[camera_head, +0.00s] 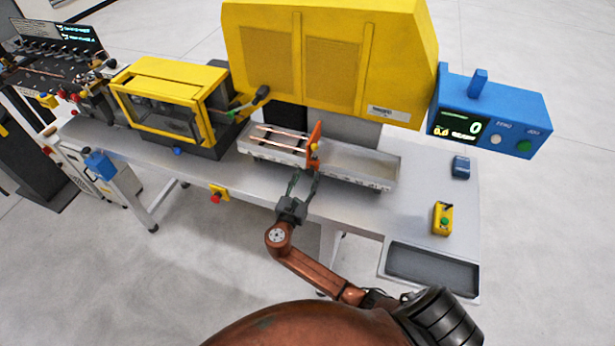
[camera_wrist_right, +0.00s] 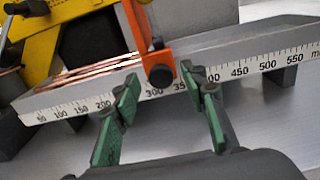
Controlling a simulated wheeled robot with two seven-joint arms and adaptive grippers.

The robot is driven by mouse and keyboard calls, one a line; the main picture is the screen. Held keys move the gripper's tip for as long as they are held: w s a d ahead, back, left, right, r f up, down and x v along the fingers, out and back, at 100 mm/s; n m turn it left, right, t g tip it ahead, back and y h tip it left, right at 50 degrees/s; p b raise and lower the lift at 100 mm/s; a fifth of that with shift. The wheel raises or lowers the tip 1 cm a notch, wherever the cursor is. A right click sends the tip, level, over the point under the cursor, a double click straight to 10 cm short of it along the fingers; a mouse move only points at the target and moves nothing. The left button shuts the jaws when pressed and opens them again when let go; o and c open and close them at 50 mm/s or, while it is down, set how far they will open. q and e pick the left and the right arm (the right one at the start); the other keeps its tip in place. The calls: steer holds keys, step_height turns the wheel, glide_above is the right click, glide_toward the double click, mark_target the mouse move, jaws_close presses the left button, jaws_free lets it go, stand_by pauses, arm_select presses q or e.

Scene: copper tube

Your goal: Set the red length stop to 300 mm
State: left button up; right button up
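The red length stop (camera_head: 314,146) stands upright across the grey measuring trough (camera_head: 361,182). In the right wrist view the stop (camera_wrist_right: 136,22) looks orange-red, with a dark round knob at its lower front. The knob sits just above the 300 label on the white scale (camera_wrist_right: 263,64); the exact tick is hard to read. My right gripper (camera_head: 304,176) is open in front of the trough. Its green-padded fingers (camera_wrist_right: 160,84) are apart, one on each side of the knob, with visible gaps. Copper tubes (camera_wrist_right: 85,74) lie in the trough left of the stop. My left gripper is out of view.
A yellow machine housing (camera_head: 335,50) rises behind the trough. A blue display box (camera_head: 495,115) reading 0 stands at the right. A yellow-framed machine (camera_head: 165,100) is at the left. The table (camera_head: 420,210) has free room right of the trough, before a small yellow button box (camera_head: 442,218).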

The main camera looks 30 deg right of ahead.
steer(key=v, duration=1.1)
steer(key=shift+s+a, duration=0.1)
steer(key=shift+a, duration=0.05)
steer(key=s+d+f+m+g+y+b, duration=0.2)
steer(key=f+y, duration=0.1)
steer(key=f, duration=1.4)
steer(key=s+d+f+m+g+y+b, duration=0.1)
steer(key=s+d+f+g+y+b, duration=0.15)
steer(key=f, duration=1.35)
steer(key=s+f+m+g+y+b, duration=0.1)
steer(key=s+f+m+y, duration=0.15)
steer(key=s+f, duration=0.55)
steer(key=s+f+m+g+y+b, duration=0.1)
steer(key=s+f+m+g, duration=0.2)
steer(key=f, duration=1)
steer(key=s+f+m+y+b, duration=0.1)
steer(key=s+f+m, duration=0.4)
steer(key=s, duration=0.6)
steer(key=s+d+f+m+g+y+b, duration=0.1)
steer(key=s+f+m+y+b, duration=0.1)
steer(key=s+f+m, duration=0.3)
steer(key=s+d+f+m+g+y+b, duration=0.1)
steer(key=s+f+m, duration=0.5)
steer(key=s, duration=1.2)
step_height(320, 180, down, 4)
steer(key=shift+s+d+r+y, duration=0.1)
steer(key=shift+s+d+y, duration=0.1)
steer(key=shift+y, duration=0.1)
